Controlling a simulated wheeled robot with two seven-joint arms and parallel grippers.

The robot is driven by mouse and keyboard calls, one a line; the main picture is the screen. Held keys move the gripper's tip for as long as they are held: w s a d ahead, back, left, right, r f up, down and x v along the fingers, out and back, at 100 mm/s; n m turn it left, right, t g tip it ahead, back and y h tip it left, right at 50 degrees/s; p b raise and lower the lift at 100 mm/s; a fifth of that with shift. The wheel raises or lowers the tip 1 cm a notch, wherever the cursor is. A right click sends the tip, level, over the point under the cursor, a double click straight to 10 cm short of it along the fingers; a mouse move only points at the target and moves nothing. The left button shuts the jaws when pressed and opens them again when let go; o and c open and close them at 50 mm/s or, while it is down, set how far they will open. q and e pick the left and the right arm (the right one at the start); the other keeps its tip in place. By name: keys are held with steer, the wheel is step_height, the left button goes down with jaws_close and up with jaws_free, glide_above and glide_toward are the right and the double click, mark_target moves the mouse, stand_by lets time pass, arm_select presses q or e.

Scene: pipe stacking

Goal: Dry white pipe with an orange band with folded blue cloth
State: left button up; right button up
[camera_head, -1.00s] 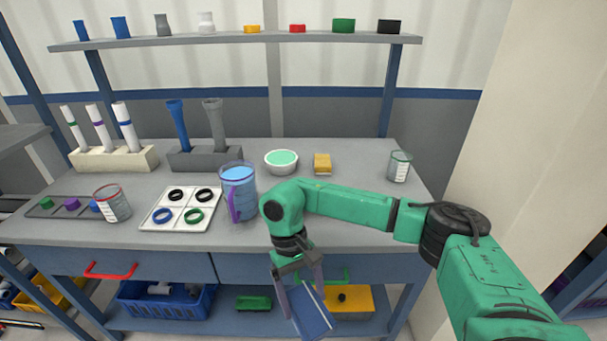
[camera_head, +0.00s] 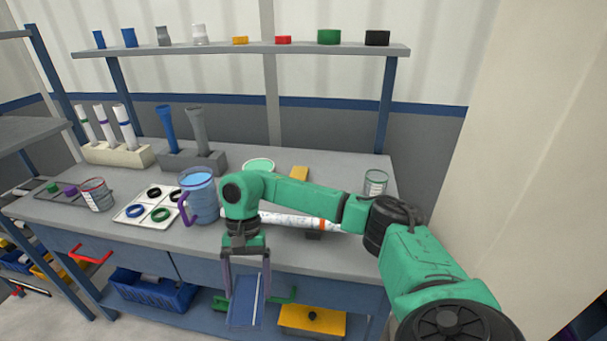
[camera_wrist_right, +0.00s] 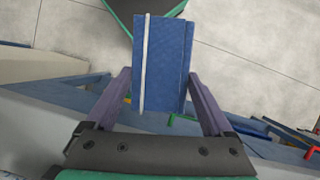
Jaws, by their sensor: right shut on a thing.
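The white pipe with an orange band (camera_head: 285,220) lies along the front part of the workbench, partly behind my right arm. My right gripper (camera_head: 247,287) hangs in front of the bench edge, pointing down, shut on the folded blue cloth (camera_head: 244,305). In the right wrist view the cloth (camera_wrist_right: 170,62) sits between the fingers of the gripper (camera_wrist_right: 158,95), with a pale edge on its left side. The cloth is apart from the pipe and lower than the bench top. My left gripper does not show.
A blue pitcher (camera_head: 201,197) stands left of the pipe, beside a tray of rings (camera_head: 150,219). A green-filled bowl (camera_head: 258,165), a yellow block (camera_head: 300,173) and a glass beaker (camera_head: 375,184) stand behind. A drawer with a red handle (camera_head: 90,256) lies below the top.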

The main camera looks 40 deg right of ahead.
steer(key=w+d+m+t, duration=0.1)
steer(key=m, duration=0.1)
steer(key=w+d+r+m, duration=0.1)
steer(key=m, duration=0.1)
steer(key=w+r+m+t+y, duration=0.1)
steer(key=m, duration=0.2)
steer(key=shift+w+d+r+t+p, duration=0.25)
steer(key=shift+w+d+t+p, duration=0.05)
steer(key=shift+d, duration=0.1)
steer(key=w+d+r+m+t+h+p, duration=0.1)
steer(key=w+d+r+m+t+h, duration=0.3)
steer(key=d+m, duration=0.55)
steer(key=w+d+r+m+t+h, duration=0.1)
steer(key=d+r+m, duration=0.55)
steer(key=m, duration=0.65)
steer(key=f+b, duration=0.4)
steer(key=shift+w+a+f, duration=0.1)
steer(key=shift+a+f, duration=0.1)
steer(key=shift+f, duration=0.1)
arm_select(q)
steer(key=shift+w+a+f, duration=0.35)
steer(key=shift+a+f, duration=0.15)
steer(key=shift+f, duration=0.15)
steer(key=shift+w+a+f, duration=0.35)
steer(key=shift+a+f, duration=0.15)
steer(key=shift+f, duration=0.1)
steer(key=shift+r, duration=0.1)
arm_select(e)
steer(key=shift+r, duration=0.15)
